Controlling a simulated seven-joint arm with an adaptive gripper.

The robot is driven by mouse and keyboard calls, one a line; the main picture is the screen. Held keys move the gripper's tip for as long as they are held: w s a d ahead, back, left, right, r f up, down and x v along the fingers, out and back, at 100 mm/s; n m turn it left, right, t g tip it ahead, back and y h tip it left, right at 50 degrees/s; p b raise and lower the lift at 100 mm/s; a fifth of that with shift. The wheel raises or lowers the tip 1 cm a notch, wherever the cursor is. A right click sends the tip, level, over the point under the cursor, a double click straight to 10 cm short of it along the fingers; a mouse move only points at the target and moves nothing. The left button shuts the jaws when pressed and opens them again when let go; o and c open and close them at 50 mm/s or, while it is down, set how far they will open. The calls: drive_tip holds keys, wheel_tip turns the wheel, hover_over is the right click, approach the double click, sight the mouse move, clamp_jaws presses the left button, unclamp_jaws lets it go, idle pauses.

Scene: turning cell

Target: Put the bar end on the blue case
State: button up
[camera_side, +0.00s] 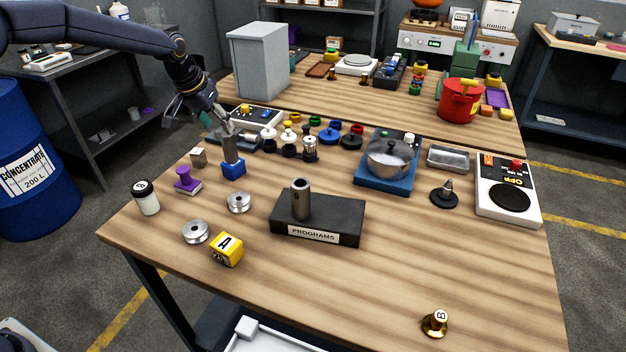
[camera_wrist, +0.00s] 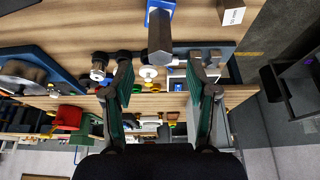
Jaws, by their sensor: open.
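The bar end, a grey many-sided bar (camera_side: 231,149), stands upright on the small blue case (camera_side: 233,170) at the left of the bench. In the wrist view the bar end (camera_wrist: 160,38) points towards me, with the blue case (camera_wrist: 154,8) behind it at the top edge. My gripper (camera_side: 222,124) is just above and behind the bar end in the side view. In the wrist view my gripper (camera_wrist: 160,62) is open, with its fingers apart on either side and the bar end just beyond the tips. Nothing is held.
A wooden cube (camera_side: 198,157) and a purple stamp-like piece (camera_side: 186,182) stand near the case. A grey tube (camera_side: 300,199) stands on the black PROGRAMS box (camera_side: 345,216). Several coloured knobs stand behind. The front right of the bench is mostly clear.

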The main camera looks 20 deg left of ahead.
drive_tip(key=s+d+r, duration=0.1)
drive_tip(key=s+r, duration=1.2)
drive_tip(key=s, duration=0.5)
drive_tip(key=s+d+f+t, duration=0.1)
drive_tip(key=s+f, duration=0.1)
drive_tip(key=s, duration=1.8)
drive_tip(key=shift+s+f, duration=0.15)
drive_tip(key=shift+f, duration=0.1)
